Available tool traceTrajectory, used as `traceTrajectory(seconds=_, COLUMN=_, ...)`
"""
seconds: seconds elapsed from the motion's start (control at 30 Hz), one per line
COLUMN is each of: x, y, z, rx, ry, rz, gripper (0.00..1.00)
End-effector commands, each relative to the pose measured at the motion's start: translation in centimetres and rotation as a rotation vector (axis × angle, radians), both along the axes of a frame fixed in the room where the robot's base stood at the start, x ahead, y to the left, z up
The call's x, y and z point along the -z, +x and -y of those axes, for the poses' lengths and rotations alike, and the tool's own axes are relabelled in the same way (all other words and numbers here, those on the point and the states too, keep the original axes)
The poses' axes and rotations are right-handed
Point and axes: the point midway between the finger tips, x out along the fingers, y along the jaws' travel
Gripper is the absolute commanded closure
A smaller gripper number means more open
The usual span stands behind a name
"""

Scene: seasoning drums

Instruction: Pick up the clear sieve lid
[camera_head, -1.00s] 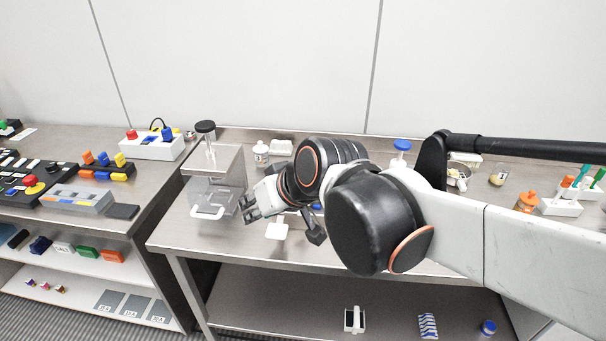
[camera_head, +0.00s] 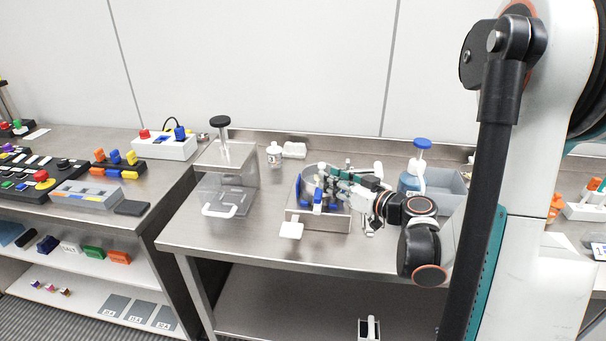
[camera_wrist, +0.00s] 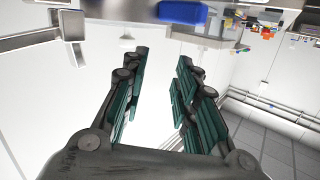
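My gripper (camera_head: 335,183) is over a metal box-like unit (camera_head: 326,222) with a blue part (camera_head: 304,187) and a white tab (camera_head: 291,230) in front. In the wrist view my gripper (camera_wrist: 158,65) is open, its green-lined fingers apart with nothing clearly held between them. A pale, washed-out surface lies beyond the fingers, and a blue block (camera_wrist: 183,12) shows past the tips. A clear box (camera_head: 240,197) with a black-knobbed post (camera_head: 220,121) and a white handle stands to the left. I cannot make out for certain which piece is the clear sieve lid; my fingers hide part of the unit.
A blue-topped bottle (camera_head: 412,182) and a grey bin (camera_head: 445,190) stand to the right. The steel table (camera_head: 250,245) has free room in front. My arm blocks the right side.

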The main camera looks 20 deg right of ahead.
Motion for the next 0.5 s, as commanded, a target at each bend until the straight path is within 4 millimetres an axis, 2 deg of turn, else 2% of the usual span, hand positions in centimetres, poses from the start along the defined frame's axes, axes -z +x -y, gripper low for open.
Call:
traceTrajectory(seconds=0.03, x=1.0, y=-0.7, z=1.9, rx=0.025, ry=-0.016, rz=0.04, gripper=0.73)
traceTrajectory(seconds=0.1, x=1.5, y=-1.6, z=3.5, rx=0.048, ry=-0.039, rz=0.087, gripper=0.73)
traceTrajectory(seconds=0.2, x=1.8, y=-2.4, z=4.9, rx=0.069, ry=-0.064, rz=0.131, gripper=0.73)
traceTrajectory(seconds=0.33, x=1.8, y=-2.1, z=5.3, rx=0.077, ry=-0.078, rz=0.154, gripper=0.73)
traceTrajectory(seconds=0.5, x=1.5, y=0.9, z=4.6, rx=0.074, ry=-0.08, rz=0.154, gripper=0.73)
